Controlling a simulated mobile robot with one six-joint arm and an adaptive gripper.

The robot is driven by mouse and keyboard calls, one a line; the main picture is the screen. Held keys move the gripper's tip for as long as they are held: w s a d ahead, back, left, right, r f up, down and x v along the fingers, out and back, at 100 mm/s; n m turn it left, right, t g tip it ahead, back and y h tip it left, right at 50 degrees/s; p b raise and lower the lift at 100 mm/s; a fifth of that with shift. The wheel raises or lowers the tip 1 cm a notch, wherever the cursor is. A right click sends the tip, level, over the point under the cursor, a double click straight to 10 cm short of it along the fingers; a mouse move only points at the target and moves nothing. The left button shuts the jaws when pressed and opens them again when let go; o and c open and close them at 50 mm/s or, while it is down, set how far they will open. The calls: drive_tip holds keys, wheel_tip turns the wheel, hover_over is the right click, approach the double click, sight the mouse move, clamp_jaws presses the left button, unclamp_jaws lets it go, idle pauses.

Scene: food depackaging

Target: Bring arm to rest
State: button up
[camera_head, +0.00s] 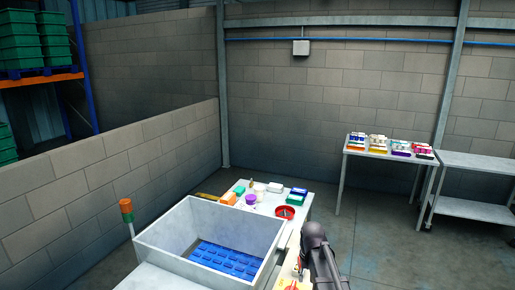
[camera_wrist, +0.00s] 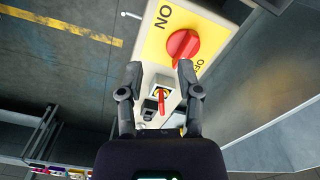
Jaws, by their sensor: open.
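My dark arm (camera_head: 321,258) is at the bottom of the head view, beside the large grey bin; the fingertips cannot be made out there. In the wrist view my gripper (camera_wrist: 160,72) is open and empty, its two dark fingers spread apart. Beyond the fingertips is a yellow panel (camera_wrist: 212,25) lettered ON and OFF, with a red rotary knob (camera_wrist: 182,44). A small red switch (camera_wrist: 162,103) on a grey box shows between the fingers. I cannot tell whether a finger touches the panel.
The grey bin (camera_head: 165,238) holds blue pieces (camera_head: 225,260). A table with coloured boxes (camera_head: 343,151) and a grey cart (camera_head: 475,209) stand right. The floor (camera_head: 375,235) between is clear.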

drive_tip(key=s, duration=1.4)
